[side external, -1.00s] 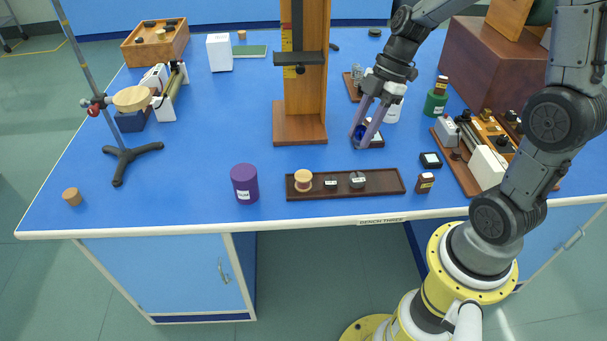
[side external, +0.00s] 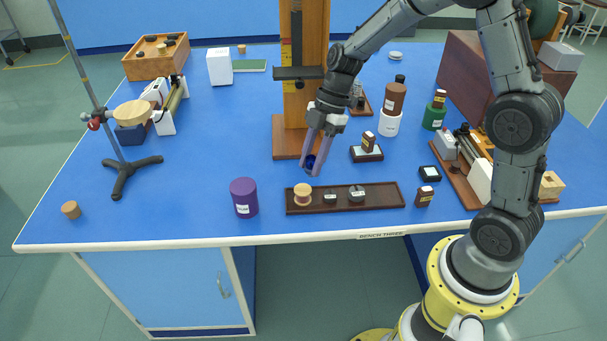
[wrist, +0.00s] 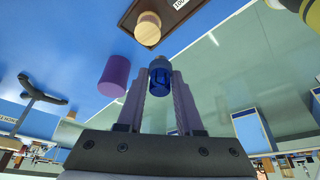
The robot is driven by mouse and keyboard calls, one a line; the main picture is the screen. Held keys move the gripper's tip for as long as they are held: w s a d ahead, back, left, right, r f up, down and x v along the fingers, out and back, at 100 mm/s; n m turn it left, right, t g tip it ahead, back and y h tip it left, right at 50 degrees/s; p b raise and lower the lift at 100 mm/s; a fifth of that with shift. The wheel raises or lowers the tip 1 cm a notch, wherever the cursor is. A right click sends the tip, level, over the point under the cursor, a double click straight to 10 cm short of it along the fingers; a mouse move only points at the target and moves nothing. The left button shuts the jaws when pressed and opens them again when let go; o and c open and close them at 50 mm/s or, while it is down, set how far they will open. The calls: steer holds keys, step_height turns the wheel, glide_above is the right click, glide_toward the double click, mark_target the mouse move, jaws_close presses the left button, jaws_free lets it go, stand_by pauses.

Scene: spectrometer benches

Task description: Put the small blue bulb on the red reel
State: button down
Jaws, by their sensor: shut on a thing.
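My gripper (side external: 310,170) is shut on a small dark blue glass bulb (side external: 310,161), held above the bench behind the left part of a long brown tray (side external: 340,206). In the wrist view the bulb (wrist: 160,78) sits between my two finger tips (wrist: 161,92). A reel (side external: 303,193) stands upright at the tray's left end, in front of and slightly left of my gripper. It looks tan or orange rather than clearly red, and it also shows in the wrist view (wrist: 148,28). The bulb and reel are apart.
A purple cylinder (side external: 244,197) stands left of the tray. A tall wooden stand (side external: 297,139) is close behind my gripper.

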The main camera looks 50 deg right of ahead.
steer(key=w+f, duration=0.2)
steer(key=shift+w+f, duration=0.1)
steer(key=shift+f, duration=0.2)
steer(key=shift+w+f, duration=0.1)
steer(key=shift+f, duration=1.55)
steer(key=shift+f, duration=0.15)
steer(key=c, duration=0.6)
jaws_free()
steer(key=shift+o, duration=0.2)
